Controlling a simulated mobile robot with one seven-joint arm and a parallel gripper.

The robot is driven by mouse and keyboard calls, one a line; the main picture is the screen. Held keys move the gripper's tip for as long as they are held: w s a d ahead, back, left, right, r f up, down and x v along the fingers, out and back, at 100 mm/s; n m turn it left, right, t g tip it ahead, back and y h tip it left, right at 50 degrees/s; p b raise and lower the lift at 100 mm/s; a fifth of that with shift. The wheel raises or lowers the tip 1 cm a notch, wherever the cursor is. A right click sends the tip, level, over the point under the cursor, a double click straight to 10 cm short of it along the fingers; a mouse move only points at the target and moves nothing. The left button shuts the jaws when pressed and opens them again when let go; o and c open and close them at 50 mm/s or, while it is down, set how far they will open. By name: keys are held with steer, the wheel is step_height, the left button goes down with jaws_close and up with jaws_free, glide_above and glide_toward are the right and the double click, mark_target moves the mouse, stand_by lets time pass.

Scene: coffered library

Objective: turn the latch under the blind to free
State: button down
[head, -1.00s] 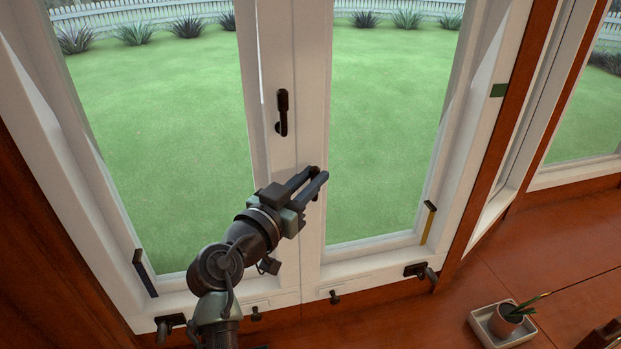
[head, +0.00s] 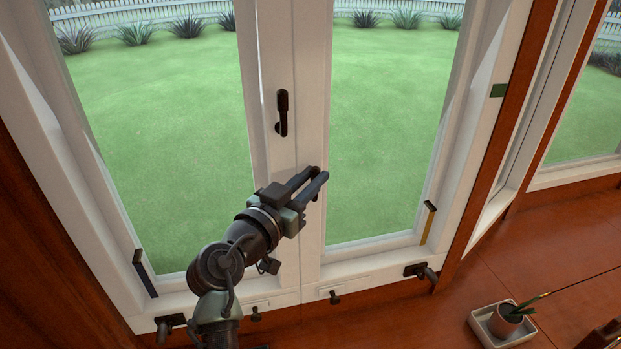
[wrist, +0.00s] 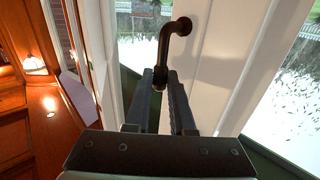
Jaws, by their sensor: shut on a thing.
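A dark latch handle (wrist: 166,45) is mounted on the white window frame in the wrist view. Its round base is at the upper right, and its lever bends and runs down between my fingers. My gripper (wrist: 160,82) is shut on the lower end of this lever. In the head view my gripper (head: 317,172) is at the middle stile of the window, and its fingers mostly hide the latch there. No blind shows in these frames.
A second dark handle (head: 282,113) stands upright on the stile above my gripper. Small dark fittings (head: 335,297) line the bottom rail, with a black stay (head: 145,272) at left and a yellow one (head: 427,224) at right. A potted plant (head: 507,318) sits lower right.

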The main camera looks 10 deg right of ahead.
steer(key=shift+d, duration=0.1)
steer(key=d+f+m+g+y+p, duration=0.3)
steer(key=d+m+y+p, duration=0.3)
steer(key=y+p, duration=0.5)
steer(key=shift+d+f+m+g+y, duration=0.35)
steer(key=shift+f+m+y, duration=0.55)
steer(key=shift+m, duration=0.5)
steer(key=c, duration=1.1)
jaws_free()
steer(key=shift+o, duration=0.2)
steer(key=v, duration=1.3)
